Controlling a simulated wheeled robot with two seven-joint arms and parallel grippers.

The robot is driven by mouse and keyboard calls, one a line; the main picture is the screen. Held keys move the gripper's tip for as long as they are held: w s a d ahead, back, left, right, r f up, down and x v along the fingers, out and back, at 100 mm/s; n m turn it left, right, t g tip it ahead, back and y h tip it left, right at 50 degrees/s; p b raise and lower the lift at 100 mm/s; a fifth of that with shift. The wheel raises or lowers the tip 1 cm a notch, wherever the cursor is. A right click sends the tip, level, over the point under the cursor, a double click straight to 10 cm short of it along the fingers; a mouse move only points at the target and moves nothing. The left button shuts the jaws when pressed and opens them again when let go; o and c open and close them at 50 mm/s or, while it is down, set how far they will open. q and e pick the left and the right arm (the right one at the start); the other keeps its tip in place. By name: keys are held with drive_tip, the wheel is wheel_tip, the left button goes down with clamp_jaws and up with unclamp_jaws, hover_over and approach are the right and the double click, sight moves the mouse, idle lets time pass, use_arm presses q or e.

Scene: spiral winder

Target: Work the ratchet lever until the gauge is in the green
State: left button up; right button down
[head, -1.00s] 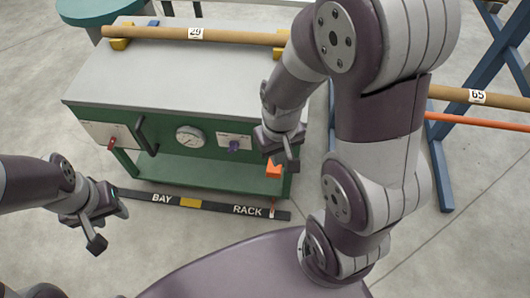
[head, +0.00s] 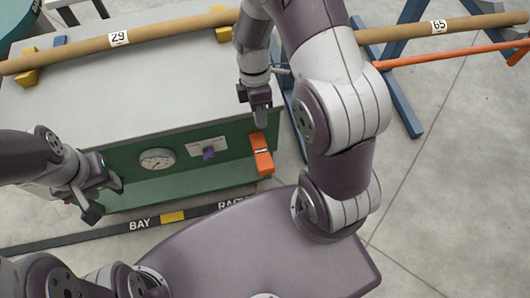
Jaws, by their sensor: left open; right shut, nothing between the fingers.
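The green bench-like machine (head: 110,92) has a grey top. Its round white gauge (head: 157,160) is on the front panel; the needle and any green zone are too small to read. An orange block-like part (head: 262,158), possibly the ratchet lever, is at the machine's right front corner. My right gripper (head: 261,114) is shut and empty just above this part in the picture; I cannot tell whether they touch. My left gripper (head: 104,198) is open and empty in front of the machine's left part, covering some of the panel there.
A purple knob (head: 208,152) sits right of the gauge. A cardboard tube marked 29 (head: 85,48) lies on yellow supports. Another tube marked 65 (head: 410,32) and a long orange bar (head: 440,54) are at the right. A BAY/RACK floor strip (head: 100,232) runs in front.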

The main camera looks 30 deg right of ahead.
sight(266, 164)
drive_tip(key=x, duration=0.7)
drive_tip(key=b+x, duration=0.1)
drive_tip(key=x, duration=0.6)
drive_tip(key=shift+s+r, duration=0.1)
drive_tip(key=shift+s, duration=0.1)
use_arm(q)
drive_tip(key=shift+s+f, duration=0.15)
drive_tip(key=shift+f, duration=0.2)
drive_tip(key=shift+f, duration=0.1)
